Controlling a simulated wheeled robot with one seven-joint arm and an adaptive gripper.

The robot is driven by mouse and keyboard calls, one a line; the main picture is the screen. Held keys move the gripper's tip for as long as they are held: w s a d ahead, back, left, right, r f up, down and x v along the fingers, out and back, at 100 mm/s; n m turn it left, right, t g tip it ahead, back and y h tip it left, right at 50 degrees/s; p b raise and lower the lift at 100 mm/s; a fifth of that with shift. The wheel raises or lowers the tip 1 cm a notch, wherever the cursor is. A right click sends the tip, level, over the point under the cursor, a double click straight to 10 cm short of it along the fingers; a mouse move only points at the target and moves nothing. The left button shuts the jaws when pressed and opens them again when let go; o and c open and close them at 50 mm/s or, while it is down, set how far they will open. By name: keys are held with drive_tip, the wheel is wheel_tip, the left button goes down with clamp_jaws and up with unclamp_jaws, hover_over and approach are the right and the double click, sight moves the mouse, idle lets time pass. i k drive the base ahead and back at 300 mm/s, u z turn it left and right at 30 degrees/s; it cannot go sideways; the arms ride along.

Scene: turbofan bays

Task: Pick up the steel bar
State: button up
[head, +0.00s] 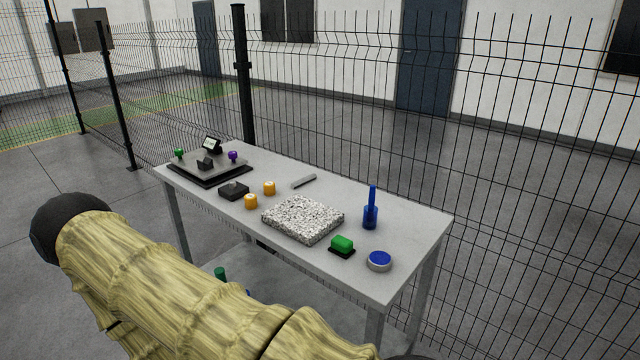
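A small grey steel bar (303,181) lies flat on the light grey table (410,222), near its far long edge. It lies behind the speckled stone block and to the right of the two orange-yellow pieces. Nothing touches it. My arm, in a yellowish wrinkled cover, crosses the lower left of the head view in front of the table. My gripper is not in view.
A wire fence (520,180) runs behind the table.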

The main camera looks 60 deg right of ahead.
sight(305, 179)
drive_tip(key=z, duration=1.35)
